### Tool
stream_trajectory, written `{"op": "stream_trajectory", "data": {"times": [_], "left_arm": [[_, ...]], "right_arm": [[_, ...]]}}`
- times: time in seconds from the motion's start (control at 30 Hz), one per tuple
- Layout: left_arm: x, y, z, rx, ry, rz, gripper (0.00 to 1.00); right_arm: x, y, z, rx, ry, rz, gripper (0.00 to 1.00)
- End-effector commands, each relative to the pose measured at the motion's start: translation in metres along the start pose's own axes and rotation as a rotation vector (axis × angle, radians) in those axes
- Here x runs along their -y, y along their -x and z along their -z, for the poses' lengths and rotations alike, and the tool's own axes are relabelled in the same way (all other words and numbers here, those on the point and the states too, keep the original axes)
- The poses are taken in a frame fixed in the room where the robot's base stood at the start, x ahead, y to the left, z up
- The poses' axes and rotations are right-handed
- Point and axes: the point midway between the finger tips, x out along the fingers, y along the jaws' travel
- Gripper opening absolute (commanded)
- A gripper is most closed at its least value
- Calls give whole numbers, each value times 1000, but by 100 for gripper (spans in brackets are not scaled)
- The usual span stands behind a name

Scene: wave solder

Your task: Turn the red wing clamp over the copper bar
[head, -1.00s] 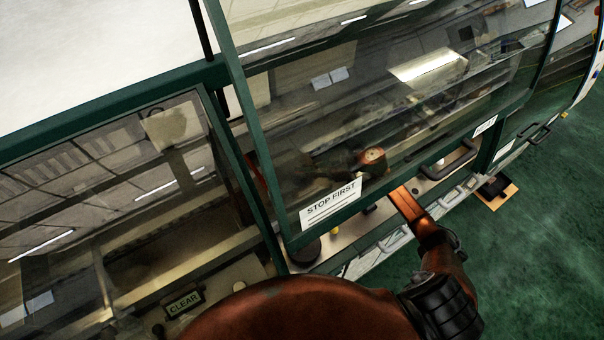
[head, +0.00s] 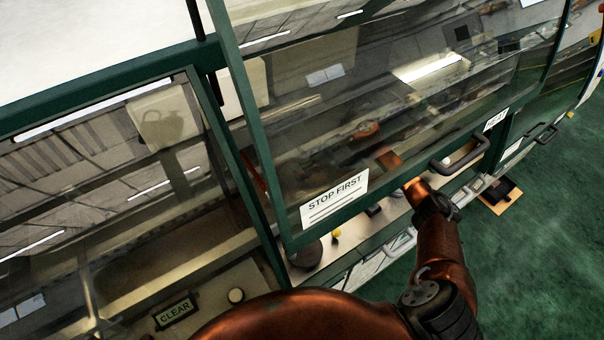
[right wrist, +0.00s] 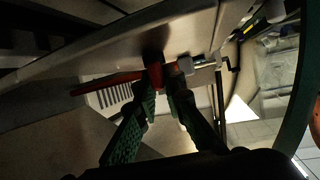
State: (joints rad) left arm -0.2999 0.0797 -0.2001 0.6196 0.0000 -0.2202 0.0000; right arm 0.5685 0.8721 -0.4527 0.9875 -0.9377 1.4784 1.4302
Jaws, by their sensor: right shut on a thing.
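The red wing clamp (right wrist: 154,77) shows in the right wrist view, with a long red wing reaching left and a pale block and metal rod at its right. My right gripper (right wrist: 167,80) has its two green fingers close together at the clamp's hub and is shut on it. In the head view my right arm passes under the lower edge of the glass hood, and its hand is dim behind the glass. I cannot make out the copper bar for certain in either view. My left gripper is in neither view.
The green-framed glass hood, with its STOP FIRST sign (head: 335,198), stands over my right forearm. A black handle (head: 460,155) is close beside the forearm. A CLEAR label (head: 174,312) is at lower left. Green floor (head: 540,230) is open at right.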

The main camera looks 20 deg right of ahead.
Motion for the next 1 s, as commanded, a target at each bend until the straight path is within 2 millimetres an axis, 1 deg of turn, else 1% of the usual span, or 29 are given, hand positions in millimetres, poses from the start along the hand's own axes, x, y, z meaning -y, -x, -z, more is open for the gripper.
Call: {"op": "stream_trajectory", "data": {"times": [0.23,0.27,0.5,0.73,0.83,0.97,1.0], "left_arm": [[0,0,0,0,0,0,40],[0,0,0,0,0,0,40],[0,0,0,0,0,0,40],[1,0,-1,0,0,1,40],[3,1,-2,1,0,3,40],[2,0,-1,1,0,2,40],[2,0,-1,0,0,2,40]], "right_arm": [[0,1,0,2,0,-2,0],[0,1,0,2,0,-2,10],[0,0,0,1,-1,-1,26],[0,0,0,1,-1,-1,27],[0,3,0,1,-1,-1,27],[0,17,0,3,-3,-3,27],[0,24,-1,4,-2,-3,27]]}}
